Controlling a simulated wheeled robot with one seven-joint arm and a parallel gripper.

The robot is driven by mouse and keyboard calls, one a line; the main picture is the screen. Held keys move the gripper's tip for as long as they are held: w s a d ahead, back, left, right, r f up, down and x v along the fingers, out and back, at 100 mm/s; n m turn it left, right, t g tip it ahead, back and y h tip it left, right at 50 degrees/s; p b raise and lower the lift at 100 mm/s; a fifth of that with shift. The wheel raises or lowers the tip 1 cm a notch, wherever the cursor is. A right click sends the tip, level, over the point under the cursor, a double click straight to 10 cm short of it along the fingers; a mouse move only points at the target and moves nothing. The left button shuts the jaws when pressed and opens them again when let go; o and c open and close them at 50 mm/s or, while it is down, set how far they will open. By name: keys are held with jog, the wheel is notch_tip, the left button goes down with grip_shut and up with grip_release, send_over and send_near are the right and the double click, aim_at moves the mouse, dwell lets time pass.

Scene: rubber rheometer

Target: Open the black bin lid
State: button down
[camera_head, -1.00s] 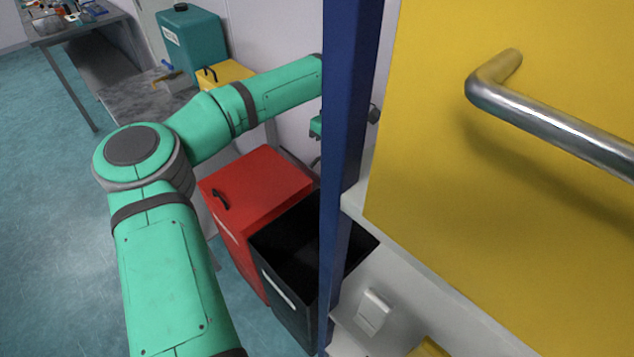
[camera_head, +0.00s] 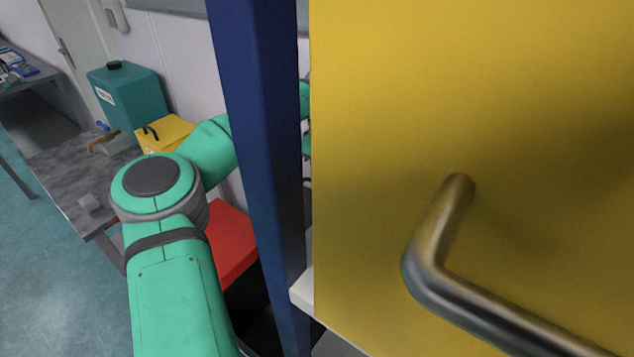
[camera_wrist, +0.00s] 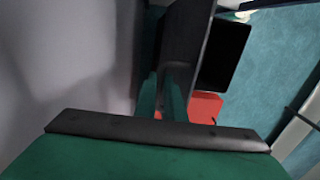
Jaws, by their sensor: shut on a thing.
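The black bin (camera_head: 248,303) shows in the head view only as a dark patch below the red bin, mostly hidden by a blue post and my arm. In the wrist view its dark opening (camera_wrist: 223,55) lies uncovered. The black lid (camera_wrist: 186,38) stands raised beside that opening, seen nearly edge-on. My gripper (camera_wrist: 172,82) is shut on the lid, with its fingers partly hidden by it. In the head view the gripper and lid are hidden behind the blue post and yellow panel.
A blue post (camera_head: 262,150) and a yellow panel (camera_head: 400,90) with a metal handle (camera_head: 425,255) stand close on the right. The red bin (camera_head: 232,245) adjoins the black one. A yellow bin (camera_head: 165,132) and a teal canister (camera_head: 128,100) are further back. Open floor lies left.

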jog(key=shift+w+a+f, duration=0.1)
jog(key=shift+a, duration=0.3)
jog(key=c, duration=1.8)
grip_release()
jog(key=shift+c, duration=0.2)
jog(key=shift+d, duration=0.15)
notch_tip(320, 180, up, 11)
jog(key=shift+w+d, duration=0.2)
jog(key=shift+w, duration=0.1)
